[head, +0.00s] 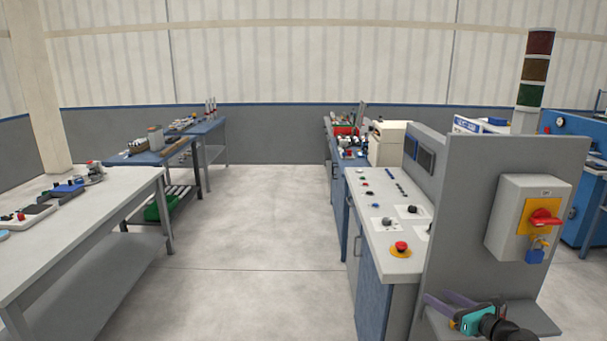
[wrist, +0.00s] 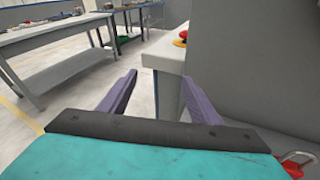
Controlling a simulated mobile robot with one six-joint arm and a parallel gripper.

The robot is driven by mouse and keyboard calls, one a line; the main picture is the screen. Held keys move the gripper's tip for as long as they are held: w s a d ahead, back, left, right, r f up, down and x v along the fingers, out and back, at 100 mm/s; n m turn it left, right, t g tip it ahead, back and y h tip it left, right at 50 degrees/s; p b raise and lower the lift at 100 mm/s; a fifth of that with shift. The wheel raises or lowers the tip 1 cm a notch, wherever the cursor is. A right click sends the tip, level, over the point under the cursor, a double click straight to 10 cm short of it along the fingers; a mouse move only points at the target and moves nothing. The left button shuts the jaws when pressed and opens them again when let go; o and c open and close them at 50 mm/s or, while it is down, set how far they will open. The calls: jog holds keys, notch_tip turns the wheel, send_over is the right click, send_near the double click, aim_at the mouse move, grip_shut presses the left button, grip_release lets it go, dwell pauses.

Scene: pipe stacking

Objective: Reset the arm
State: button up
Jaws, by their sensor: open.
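My gripper (head: 447,305) shows at the bottom right of the head view, low in front of the grey panel of the control console. In the wrist view my gripper (wrist: 158,97) has its two purple fingers spread wide apart with nothing between them. It is open and empty. Past the fingers are the console's white corner (wrist: 168,50) and the floor. Part of my arm is cut off by the bottom edge of the head view.
The control console (head: 385,235) with a red emergency button (head: 401,246) stands close by. A grey panel (head: 470,190) carries a switch box (head: 520,195) with a padlock (head: 535,255). A workbench (head: 75,235) stands at left. The aisle floor (head: 260,230) between is clear.

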jog(key=s+a+f+n+g+y, duration=0.1)
jog(key=a+f+n+g+y, duration=0.4)
jog(key=a+f, duration=1.3)
jog(key=s+a+f+n+g+h, duration=0.1)
jog(key=s+a+f+n+g, duration=0.25)
jog(key=s+a+f, duration=0.45)
jog(key=s+a+f+n+g+h, duration=0.1)
jog(key=s+a+f+n+g, duration=0.3)
jog(key=a, duration=0.6)
jog(key=s+a+f+n+g+h, duration=0.1)
jog(key=s+f+n+g+h, duration=0.2)
jog(key=s+f, duration=0.45)
jog(key=s+a+f+n+g, duration=0.2)
jog(key=s+f+n, duration=0.25)
jog(key=s, duration=0.55)
jog(key=s+d+f+n+g+h, duration=0.1)
jog(key=s+d+n+g+h, duration=0.2)
jog(key=n, duration=1)
jog(key=s+d+h, duration=0.2)
jog(key=s+d, duration=0.3)
jog(key=d, duration=0.1)
jog(key=shift+s+d+f+n+h, duration=0.2)
jog(key=shift+d+n+h, duration=0.1)
jog(key=shift+d+n, duration=0.1)
